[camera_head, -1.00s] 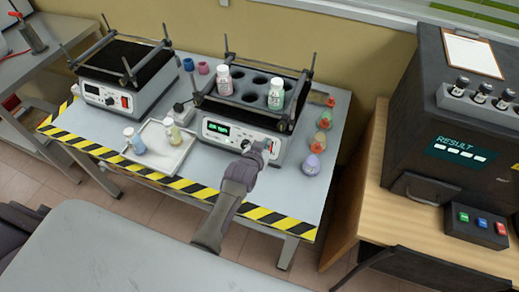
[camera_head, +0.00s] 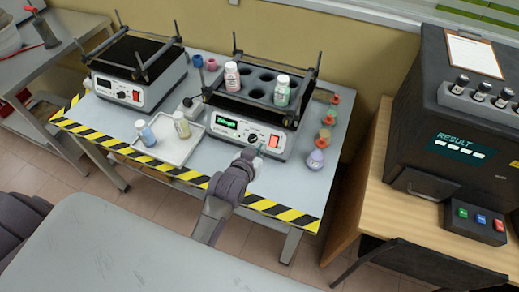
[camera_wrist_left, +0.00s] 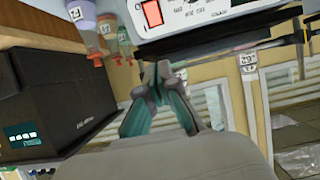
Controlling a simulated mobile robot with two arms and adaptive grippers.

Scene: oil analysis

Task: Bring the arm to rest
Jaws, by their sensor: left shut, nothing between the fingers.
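My left gripper (camera_head: 256,154) is shut and empty, just in front of the control panel of the right shaker (camera_head: 230,137). Its fingertips are close to the knob and the red switch (camera_head: 273,141); contact cannot be told in the head view. In the left wrist view the closed fingers (camera_wrist_left: 157,75) point toward the panel (camera_wrist_left: 200,15), with a gap below the red switch (camera_wrist_left: 152,13). My right gripper is not in view.
Two bottles stand in the right shaker's rack. A left shaker (camera_head: 125,93), a white tray (camera_head: 180,152) with two bottles, and several small flasks at the right edge share the striped table. The dark analyser (camera_head: 440,120) stands right. Floor in front is clear.

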